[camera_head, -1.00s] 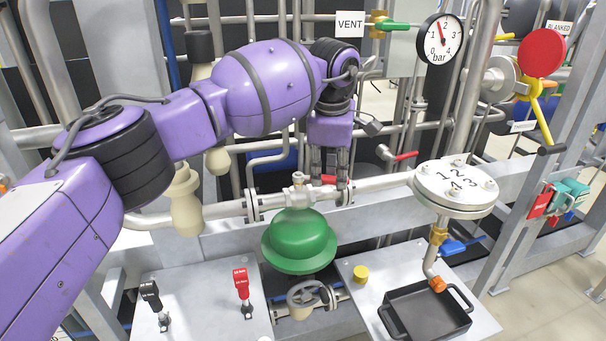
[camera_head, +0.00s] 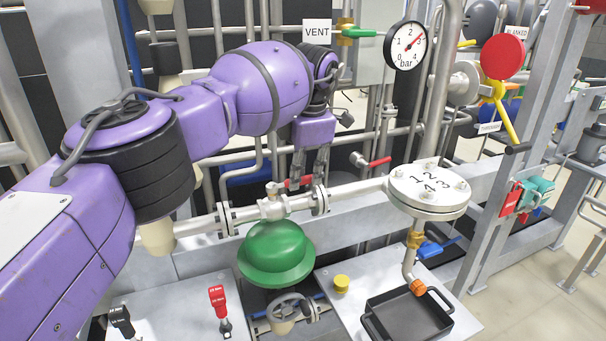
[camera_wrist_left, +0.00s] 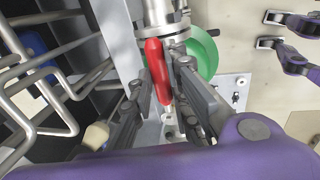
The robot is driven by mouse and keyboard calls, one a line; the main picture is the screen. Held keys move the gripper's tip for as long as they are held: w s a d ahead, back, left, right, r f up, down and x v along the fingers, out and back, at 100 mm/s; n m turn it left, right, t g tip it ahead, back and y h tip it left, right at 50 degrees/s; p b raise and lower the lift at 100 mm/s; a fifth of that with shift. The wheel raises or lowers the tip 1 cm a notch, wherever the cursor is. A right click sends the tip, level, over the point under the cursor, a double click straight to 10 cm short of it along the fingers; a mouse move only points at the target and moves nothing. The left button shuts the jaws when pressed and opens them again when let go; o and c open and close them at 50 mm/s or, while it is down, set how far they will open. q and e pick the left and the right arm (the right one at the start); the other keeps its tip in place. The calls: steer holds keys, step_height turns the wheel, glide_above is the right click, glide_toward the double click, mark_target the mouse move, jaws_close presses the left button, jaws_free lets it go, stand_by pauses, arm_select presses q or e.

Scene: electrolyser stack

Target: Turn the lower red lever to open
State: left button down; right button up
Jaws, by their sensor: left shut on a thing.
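The red lever (camera_head: 291,184) sits beside a valve on the horizontal pipe, above the green dome. My left gripper (camera_head: 308,178) comes down on it from above, and its fingers partly hide it in the head view. In the left wrist view the red lever (camera_wrist_left: 157,70) lies lengthwise between the two dark fingers of my left gripper (camera_wrist_left: 160,92), which is shut on it. Another red lever (camera_head: 377,162) is further back and to the right, apart from the gripper. My right gripper cannot be made out.
A green dome (camera_head: 277,252) hangs under the pipe. A white round flange (camera_head: 428,188) stands to the right, above a black tray (camera_head: 407,312). A pressure gauge (camera_head: 405,46) is at the upper right. Black and red switches (camera_head: 217,300) stand on the front panel.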

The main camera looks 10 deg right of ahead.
arm_select(q)
steer(key=shift+w, duration=0.1)
arm_select(e)
steer(key=shift+f, duration=0.1)
arm_select(q)
steer(key=c, duration=1.8)
jaws_free()
steer(key=shift+c, duration=0.2)
steer(key=shift+o, duration=0.9)
arm_select(e)
steer(key=shift+s+d+f, duration=0.1)
steer(key=shift+s+f, duration=0.05)
steer(key=shift+s, duration=0.35)
steer(key=shift+w, duration=0.1)
arm_select(q)
steer(key=shift+r, duration=0.2)
step_height(320, 180, up, 11)
steer(key=s, duration=0.2)
steer(key=shift+s+d+r, duration=0.15)
steer(key=shift+s+r, duration=0.05)
arm_select(e)
steer(key=shift+w, duration=0.15)
